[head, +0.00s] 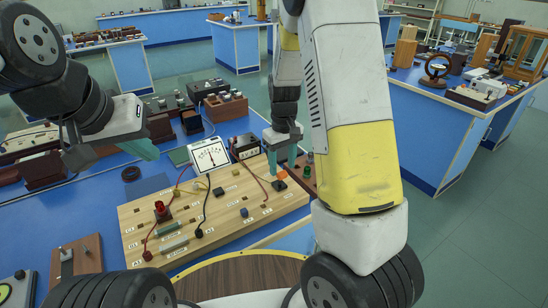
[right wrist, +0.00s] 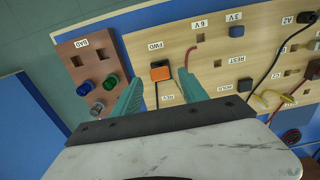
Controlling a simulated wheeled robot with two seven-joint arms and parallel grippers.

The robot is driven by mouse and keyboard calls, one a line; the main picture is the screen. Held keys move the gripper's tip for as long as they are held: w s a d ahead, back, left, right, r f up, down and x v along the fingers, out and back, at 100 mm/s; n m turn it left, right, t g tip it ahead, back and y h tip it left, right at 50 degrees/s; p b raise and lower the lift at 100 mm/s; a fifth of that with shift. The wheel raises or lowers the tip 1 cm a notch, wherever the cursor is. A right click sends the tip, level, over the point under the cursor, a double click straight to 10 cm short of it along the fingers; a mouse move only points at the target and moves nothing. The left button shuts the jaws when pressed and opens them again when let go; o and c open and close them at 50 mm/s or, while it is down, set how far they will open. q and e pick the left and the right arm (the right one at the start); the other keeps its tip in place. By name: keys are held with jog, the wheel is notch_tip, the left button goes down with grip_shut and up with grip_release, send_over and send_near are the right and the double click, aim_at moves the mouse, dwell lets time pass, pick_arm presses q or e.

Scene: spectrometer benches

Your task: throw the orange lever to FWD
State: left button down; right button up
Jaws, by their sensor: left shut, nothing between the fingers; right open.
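The orange lever (head: 281,174) is a small orange cap on a dark base at the right end of the wooden board (head: 232,217). In the right wrist view the lever (right wrist: 160,71) lies between the FWD label (right wrist: 155,45) and the REV label (right wrist: 168,97); I cannot tell which way it leans. My right gripper (head: 280,163) is open above the lever. Its teal fingers (right wrist: 159,77) show on either side of the lever, apparently without touching it. My left gripper (head: 149,152) is shut and empty, raised over the bench left of the board.
A brown block (right wrist: 90,75) labelled BAD holds blue, green and grey knobs beside the board. A white dial meter (head: 209,154) and a dark box (head: 243,146) stand behind the board. Wires and a red knob (head: 161,210) occupy its surface.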

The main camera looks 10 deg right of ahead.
jog(key=shift+f, duration=1.25)
grip_shut()
jog(key=shift+s+d+f+t+y, duration=0.15)
jog(key=shift+s+t, duration=0.1)
jog(key=shift+t, duration=0.15)
jog(key=shift+s+d+t+y, duration=0.1)
jog(key=shift+s+t+y, duration=0.1)
jog(key=shift+t, duration=0.2)
grip_release()
notch_tip(320, 180, up, 8)
jog(key=s, duration=0.1)
jog(key=shift+d, duration=0.2)
